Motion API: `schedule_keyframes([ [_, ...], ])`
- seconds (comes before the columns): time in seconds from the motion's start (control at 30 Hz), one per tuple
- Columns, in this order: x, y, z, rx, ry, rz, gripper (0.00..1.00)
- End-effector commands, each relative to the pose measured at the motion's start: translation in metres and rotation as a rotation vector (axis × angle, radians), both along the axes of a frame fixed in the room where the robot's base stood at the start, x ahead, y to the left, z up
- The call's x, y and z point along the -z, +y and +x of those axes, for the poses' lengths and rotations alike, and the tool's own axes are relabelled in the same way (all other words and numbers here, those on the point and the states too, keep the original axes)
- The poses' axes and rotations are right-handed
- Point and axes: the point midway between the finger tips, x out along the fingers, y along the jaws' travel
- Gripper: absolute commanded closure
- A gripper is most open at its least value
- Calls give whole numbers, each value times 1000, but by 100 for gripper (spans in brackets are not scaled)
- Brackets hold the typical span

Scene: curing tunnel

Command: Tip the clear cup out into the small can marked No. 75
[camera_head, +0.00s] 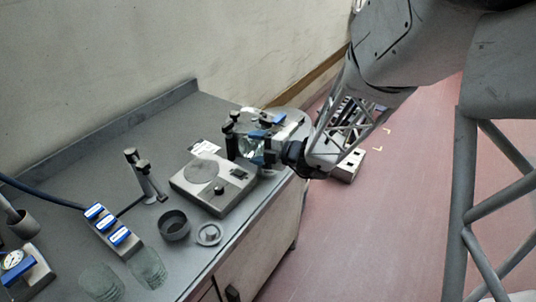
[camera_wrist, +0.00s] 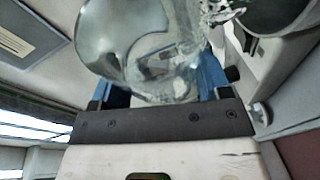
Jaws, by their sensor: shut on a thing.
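A clear cup (camera_wrist: 140,40) is between the blue fingers of my gripper (camera_wrist: 163,85) in the wrist view. My gripper (camera_head: 256,143) is shut on it at the back right of the bench in the head view, where the cup (camera_head: 248,147) shows only in part. I cannot tell its exact tilt or what it holds. A small dark open can (camera_head: 174,226) stands near the bench's front edge, left of and nearer than my gripper. No number on it is legible, so I cannot confirm it is No. 75.
A flat device with a round plate (camera_head: 203,172) lies between the can and my gripper. A round lid-like piece (camera_head: 209,234) lies beside the can. Two clear cups (camera_head: 148,268) (camera_head: 101,283), a blue-labelled block (camera_head: 112,231) and a clamp stand (camera_head: 146,176) stand leftward.

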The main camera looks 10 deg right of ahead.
Motion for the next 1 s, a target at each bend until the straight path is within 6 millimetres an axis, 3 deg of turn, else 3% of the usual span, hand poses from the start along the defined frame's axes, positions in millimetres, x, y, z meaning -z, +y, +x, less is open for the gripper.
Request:
schedule_keyframes([
  [1.0,-6,-5,6,-1,61,106,56],
])
